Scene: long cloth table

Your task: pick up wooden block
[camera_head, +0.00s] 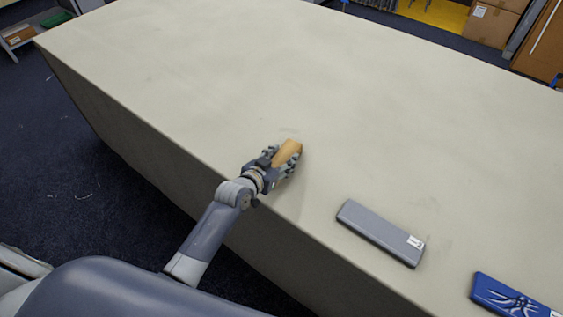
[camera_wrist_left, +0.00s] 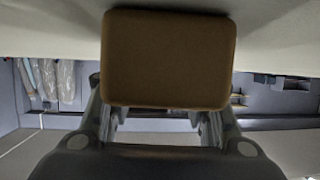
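The wooden block (camera_head: 288,152) is a small orange-brown piece near the front edge of the cloth table (camera_head: 340,110). My left gripper (camera_head: 288,163) is at the block, with its fingers on both sides of it. In the left wrist view the block (camera_wrist_left: 168,60) fills the upper middle, between the two fingers of the left gripper (camera_wrist_left: 160,125). The fingertips are hidden behind the block there. The gripper looks shut on the block. Whether the block is clear of the table is hard to tell. My right gripper is in neither view.
A grey flat case (camera_head: 380,232) with a white label lies to the right of the gripper, near the front edge. The table's far and left parts are bare.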

